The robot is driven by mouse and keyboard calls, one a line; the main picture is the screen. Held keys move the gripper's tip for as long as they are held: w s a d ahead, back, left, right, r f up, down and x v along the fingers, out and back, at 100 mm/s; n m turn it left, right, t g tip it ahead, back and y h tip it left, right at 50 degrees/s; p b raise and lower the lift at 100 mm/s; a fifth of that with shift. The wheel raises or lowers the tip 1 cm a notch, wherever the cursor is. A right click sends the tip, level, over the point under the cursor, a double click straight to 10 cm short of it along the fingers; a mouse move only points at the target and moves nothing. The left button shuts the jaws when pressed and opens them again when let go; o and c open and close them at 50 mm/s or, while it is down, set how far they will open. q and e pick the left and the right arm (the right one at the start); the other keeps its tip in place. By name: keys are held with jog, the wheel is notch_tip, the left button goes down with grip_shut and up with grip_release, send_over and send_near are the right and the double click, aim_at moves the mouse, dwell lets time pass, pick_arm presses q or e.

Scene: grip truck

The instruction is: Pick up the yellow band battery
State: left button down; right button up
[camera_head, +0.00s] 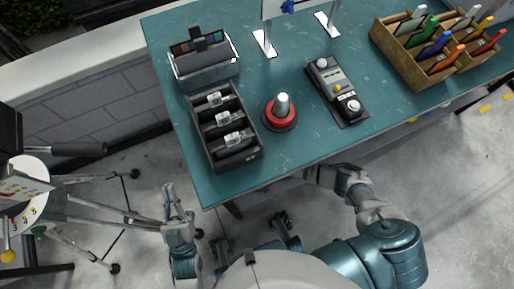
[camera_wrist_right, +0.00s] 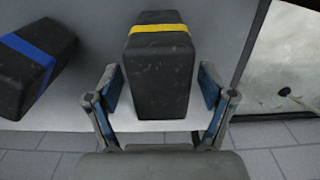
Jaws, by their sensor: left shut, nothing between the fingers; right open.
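The yellow band battery (camera_wrist_right: 158,80) is a dark block with a yellow stripe across its far part, in the right wrist view. It lies on a pale surface. My right gripper (camera_wrist_right: 160,88) is open, with one finger on each side of the battery's near end. Gaps show between the fingers and the block. In the head view my right arm (camera_head: 352,184) reaches to the table's front edge, its fingers hidden, and the battery cannot be seen. My left gripper (camera_head: 175,203) is shut and empty, left of the table's near corner.
A blue band battery (camera_wrist_right: 36,66) lies to the left on the same surface. The teal table (camera_head: 290,155) holds a black slotted tray (camera_head: 256,154), a red-based button (camera_head: 279,117), a control box (camera_head: 335,92) and a wooden organizer (camera_head: 387,46). A tripod-like stand (camera_head: 90,208) is at left.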

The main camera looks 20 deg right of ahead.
notch_tip(320, 180, down, 3)
jog(key=shift+r+b, duration=0.15)
jog(key=shift+b, duration=0.35)
pick_arm(q)
jog(key=s+r+t, duration=0.2)
jog(key=shift+s+a+n+t, duration=0.25)
jog(key=shift+a+n+t, duration=0.1)
jog(key=shift+n+t, duration=0.05)
pick_arm(e)
grip_shut()
pick_arm(q)
jog(key=shift+w, duration=0.1)
pick_arm(e)
jog(key=shift+r, duration=0.2)
